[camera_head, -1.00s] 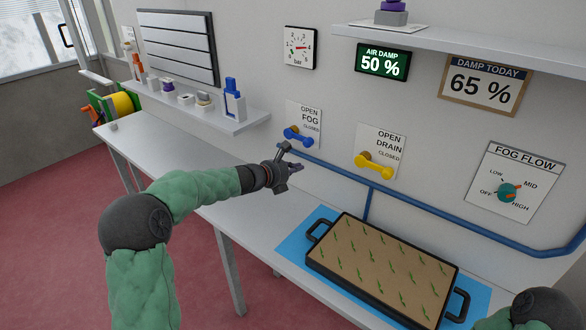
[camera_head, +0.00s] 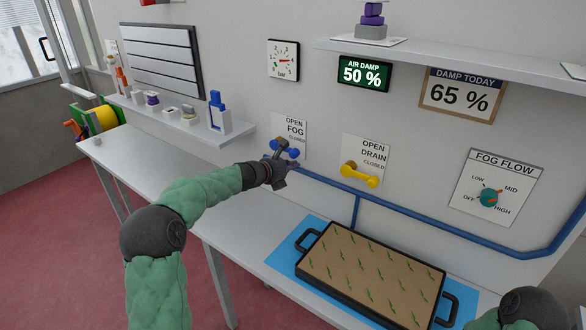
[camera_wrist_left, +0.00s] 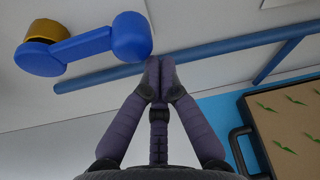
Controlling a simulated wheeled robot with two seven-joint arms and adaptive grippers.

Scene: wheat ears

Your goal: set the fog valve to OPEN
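The fog valve's blue lever (camera_head: 293,153) is on the wall under the FOG sign (camera_head: 291,128), which reads OPEN at the top and CLOSED at the right. The lever points right, toward CLOSED. In the left wrist view the blue lever (camera_wrist_left: 85,46) shows whole, with its gold hub (camera_wrist_left: 46,29) at its left end. My left gripper (camera_head: 284,160) is in front of the lever and partly hides it. In the left wrist view my left gripper's fingertips (camera_wrist_left: 160,66) are together with nothing between them, right of and below the lever's rounded end. My right gripper is out of view.
A yellow drain lever (camera_head: 361,176) is to the right, with a blue pipe (camera_head: 400,207) running below. A black-rimmed tray of seedlings (camera_head: 322,291) stands on the bench (camera_head: 160,165). A small shelf (camera_head: 190,128) with items is left of the valve.

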